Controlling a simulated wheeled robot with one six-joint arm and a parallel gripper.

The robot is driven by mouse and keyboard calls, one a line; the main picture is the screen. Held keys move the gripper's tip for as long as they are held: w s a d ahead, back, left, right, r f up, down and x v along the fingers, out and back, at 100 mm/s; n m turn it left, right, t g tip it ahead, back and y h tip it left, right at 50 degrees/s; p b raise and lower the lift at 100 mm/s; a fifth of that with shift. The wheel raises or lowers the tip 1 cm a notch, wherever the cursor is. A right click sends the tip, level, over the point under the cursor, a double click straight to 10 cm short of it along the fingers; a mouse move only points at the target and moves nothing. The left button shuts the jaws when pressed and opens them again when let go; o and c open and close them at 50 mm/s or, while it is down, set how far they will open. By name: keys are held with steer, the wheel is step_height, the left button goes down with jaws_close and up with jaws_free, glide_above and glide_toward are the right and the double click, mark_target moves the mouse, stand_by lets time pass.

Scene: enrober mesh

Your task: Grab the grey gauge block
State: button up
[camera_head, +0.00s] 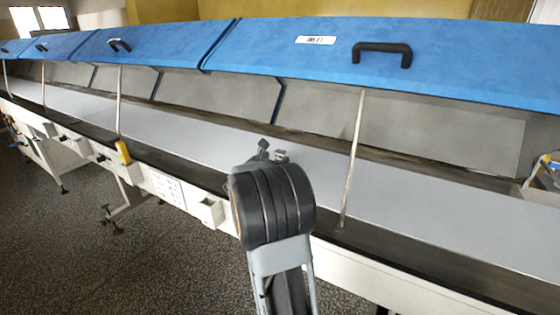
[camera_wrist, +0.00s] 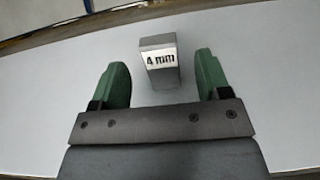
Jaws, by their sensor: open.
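The grey gauge block (camera_wrist: 160,62) shows in the wrist view, with a white label reading "4 mm". It sits on the pale flat belt surface, between and slightly beyond the tips of my gripper (camera_wrist: 161,75). The two green fingers are apart, with clear gaps to the block on both sides. In the head view my gripper (camera_head: 272,154) is mostly hidden behind my dark wrist, over the pale belt (camera_head: 420,207). The block cannot be made out in the head view.
Raised blue lids (camera_head: 300,45) with black handles hang over the belt. A thin metal strut (camera_head: 353,160) stands right of my arm. A yellow object (camera_head: 123,152) is on the front edge at left. A metal part (camera_head: 545,180) stands at far right. The belt around the block is clear.

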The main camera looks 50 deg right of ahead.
mark_target(279, 156)
steer(key=shift+p+x, duration=0.3)
steer(key=shift+x, duration=2.6)
steer(key=shift+c, duration=0.4)
steer(key=c, duration=0.9)
steer(key=shift+c, duration=0.3)
steer(key=shift+r, duration=0.1)
